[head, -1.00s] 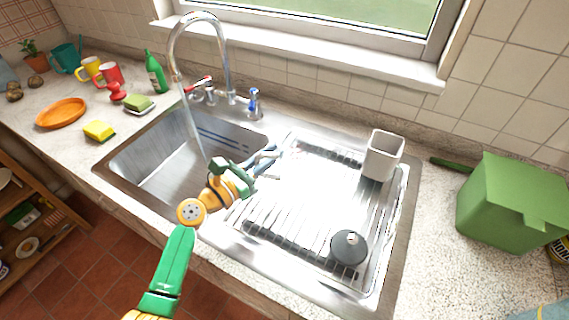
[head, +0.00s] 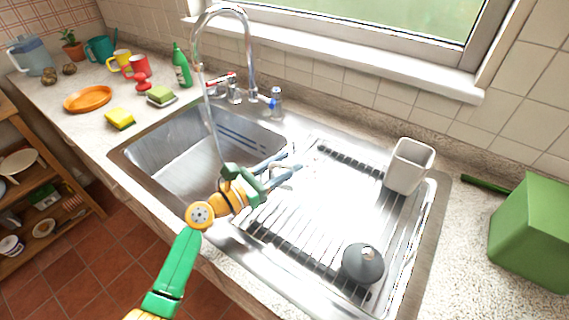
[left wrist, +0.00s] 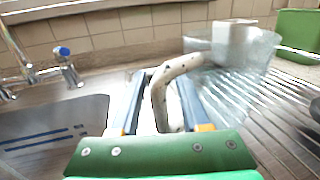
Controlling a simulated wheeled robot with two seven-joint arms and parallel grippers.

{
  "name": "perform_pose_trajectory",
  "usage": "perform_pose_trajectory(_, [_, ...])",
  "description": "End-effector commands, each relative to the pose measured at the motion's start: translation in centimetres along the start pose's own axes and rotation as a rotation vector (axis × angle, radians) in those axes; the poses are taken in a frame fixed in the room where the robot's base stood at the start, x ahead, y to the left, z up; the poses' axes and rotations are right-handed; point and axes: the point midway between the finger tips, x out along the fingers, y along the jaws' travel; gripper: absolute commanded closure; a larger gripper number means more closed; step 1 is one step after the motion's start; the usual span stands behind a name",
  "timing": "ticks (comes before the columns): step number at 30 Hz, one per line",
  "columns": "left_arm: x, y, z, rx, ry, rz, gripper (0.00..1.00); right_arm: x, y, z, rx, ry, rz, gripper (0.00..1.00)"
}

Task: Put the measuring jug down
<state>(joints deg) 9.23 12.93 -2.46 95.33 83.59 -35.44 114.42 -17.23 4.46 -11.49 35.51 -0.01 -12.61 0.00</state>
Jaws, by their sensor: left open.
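The measuring jug is clear and see-through, with a pale speckled handle. In the left wrist view the jug (left wrist: 232,88) is just ahead and to the right, over the ribbed drainer. Its handle (left wrist: 163,95) lies between the two fingers of my left gripper (left wrist: 162,85), which is open around it. In the head view my left gripper (head: 284,170) is above the left part of the drainer (head: 310,212). The jug is barely visible there against the bright metal. I cannot tell exactly how its base meets the drainer. My right gripper is not in view.
A white cutlery holder (head: 408,166) and a dark grey lid (head: 363,263) stand on the drainer. The sink basin (head: 190,150) and tap (head: 250,60) are left of it. A green bin (head: 535,235) is at right.

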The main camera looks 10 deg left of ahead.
Motion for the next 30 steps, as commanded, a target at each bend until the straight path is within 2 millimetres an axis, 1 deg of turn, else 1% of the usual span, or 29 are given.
perform_pose_trajectory(3, [0.0,0.0,0.6,0.001,0.000,0.000,0.54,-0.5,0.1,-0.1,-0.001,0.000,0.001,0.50])
perform_pose_trajectory(5, [-0.8,0.0,0.2,-0.001,0.001,0.001,0.54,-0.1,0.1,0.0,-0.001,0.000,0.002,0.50])
perform_pose_trajectory(8, [-2.7,0.0,0.1,0.001,0.003,0.001,0.54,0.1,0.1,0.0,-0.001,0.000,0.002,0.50])
perform_pose_trajectory(15, [-8.1,0.0,-0.1,0.000,0.003,0.002,0.54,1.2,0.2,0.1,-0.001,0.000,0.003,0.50])
perform_pose_trajectory(18, [-9.9,0.0,-0.1,-0.001,0.003,0.000,0.54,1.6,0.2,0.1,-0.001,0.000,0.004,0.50])
perform_pose_trajectory(21, [-11.2,0.0,0.0,0.000,0.002,0.002,0.54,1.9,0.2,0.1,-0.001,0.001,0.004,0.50])
perform_pose_trajectory(24, [-11.9,0.0,0.2,0.001,0.001,0.000,0.54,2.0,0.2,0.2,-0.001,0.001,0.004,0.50])
perform_pose_trajectory(30, [-12.0,0.0,0.3,0.001,0.000,-0.001,0.54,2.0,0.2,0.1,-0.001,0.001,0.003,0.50])
